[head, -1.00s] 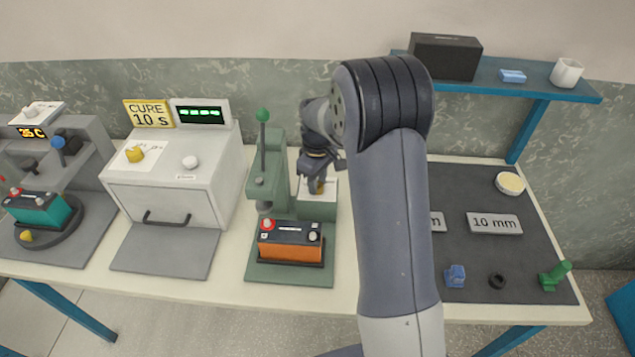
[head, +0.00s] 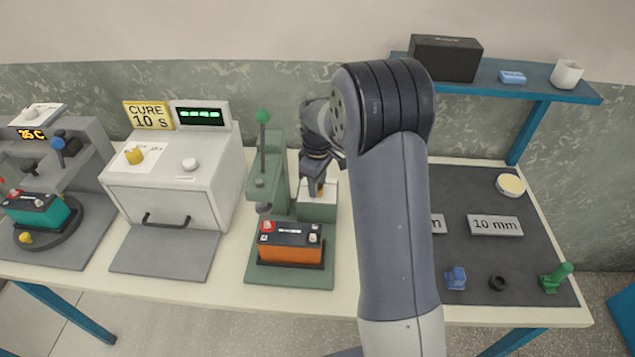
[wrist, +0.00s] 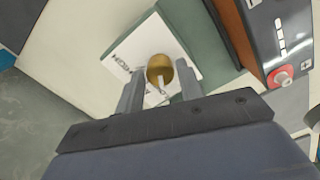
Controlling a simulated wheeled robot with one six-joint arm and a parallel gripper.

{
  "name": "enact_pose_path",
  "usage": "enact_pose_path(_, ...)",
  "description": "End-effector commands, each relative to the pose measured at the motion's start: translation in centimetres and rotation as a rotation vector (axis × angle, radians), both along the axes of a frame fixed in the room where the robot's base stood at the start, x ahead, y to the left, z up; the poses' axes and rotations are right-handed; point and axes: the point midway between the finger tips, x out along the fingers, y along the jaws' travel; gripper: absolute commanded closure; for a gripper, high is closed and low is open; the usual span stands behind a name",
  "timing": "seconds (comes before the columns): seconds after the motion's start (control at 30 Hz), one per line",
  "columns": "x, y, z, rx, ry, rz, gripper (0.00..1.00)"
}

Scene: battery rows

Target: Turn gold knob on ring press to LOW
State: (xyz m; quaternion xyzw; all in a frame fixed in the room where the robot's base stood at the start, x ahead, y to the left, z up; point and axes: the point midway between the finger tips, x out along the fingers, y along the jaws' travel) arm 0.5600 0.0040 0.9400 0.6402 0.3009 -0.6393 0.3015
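The ring press (head: 267,180) is a green stand with a lever topped by a green ball, and an orange battery (head: 290,245) sits on its base. The gold knob (wrist: 160,70) is on a white label plate (wrist: 188,45) of the press; part of the label's lettering shows beside it. In the wrist view the knob has a pale pointer mark. My gripper (wrist: 160,92) has its two fingers on either side of the knob, with visible gaps, so it looks open. In the head view my gripper (head: 318,180) is over the label plate and mostly hides the knob.
A white oven (head: 175,180) with a yellow knob and a "CURE 10 s" sign stands left of the press. A teal battery (head: 40,212) sits in a grey station at far left. A dark mat (head: 470,260) with small parts lies right of my arm, under a blue shelf (head: 540,92).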

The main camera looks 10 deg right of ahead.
Motion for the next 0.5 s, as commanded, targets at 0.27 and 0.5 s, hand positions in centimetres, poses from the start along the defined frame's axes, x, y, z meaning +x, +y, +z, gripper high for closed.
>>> enact_pose_path(0.27,-0.03,0.0,-0.04,0.0,0.001,-0.001,0.5)
enact_pose_path(0.5,0.03,0.0,0.65,0.0,-0.001,-0.001,0.5)
